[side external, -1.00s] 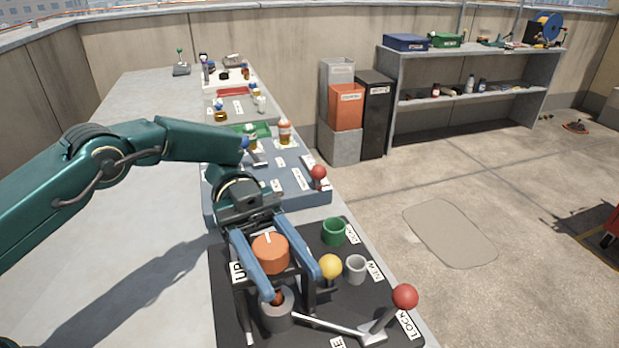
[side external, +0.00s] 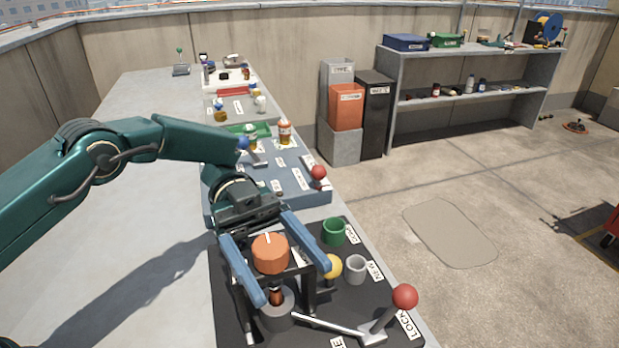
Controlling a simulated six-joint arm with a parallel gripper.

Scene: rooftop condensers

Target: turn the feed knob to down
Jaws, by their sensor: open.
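The feed knob appears to be the orange round knob (side external: 270,253) with a white pointer line on its top. It sits on a dark raised frame over the black panel (side external: 232,318). Its pointer leans towards the upper left in the side view. An "UP" label shows at the panel's left in the earlier view and is now hidden behind my gripper. My gripper (side external: 288,282) is open, with one blue finger on each side of the knob. I see gaps between the fingers and the knob.
A red-balled lever (side external: 405,297) is at the panel's front right. A grey cylinder (side external: 277,309) stands below the knob. A blue-grey panel (side external: 285,205) lies behind.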

